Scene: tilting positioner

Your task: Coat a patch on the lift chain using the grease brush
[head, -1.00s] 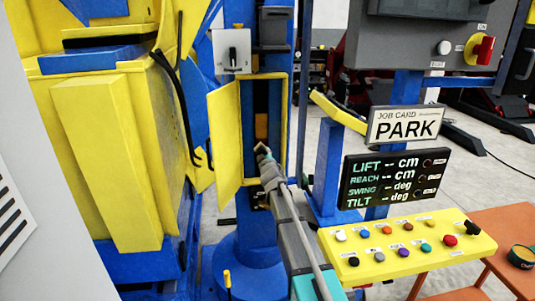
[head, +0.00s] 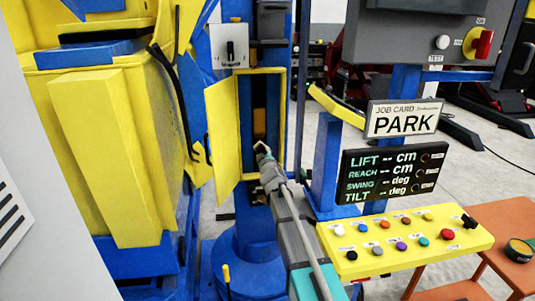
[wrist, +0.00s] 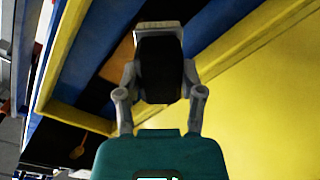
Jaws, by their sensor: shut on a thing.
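My gripper (head: 263,156) is at the open front of the tall yellow-framed housing on the blue column. In the wrist view my gripper (wrist: 160,98) is shut on a black block with a pale end, which I take to be the grease brush (wrist: 160,70). The pale end points away from me into the housing. A dark vertical strip inside the housing, probably the lift chain (head: 259,93), has an orange-brown block (head: 259,124) below it. The block also shows in the wrist view (wrist: 118,58), partly behind the brush. I cannot tell whether the brush touches the chain.
The open yellow door (head: 222,135) stands left of my gripper; it fills the right of the wrist view. A yellow button panel (head: 400,260), a display (head: 392,172) and a PARK sign (head: 402,120) stand right. An orange table (head: 500,235) is at far right.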

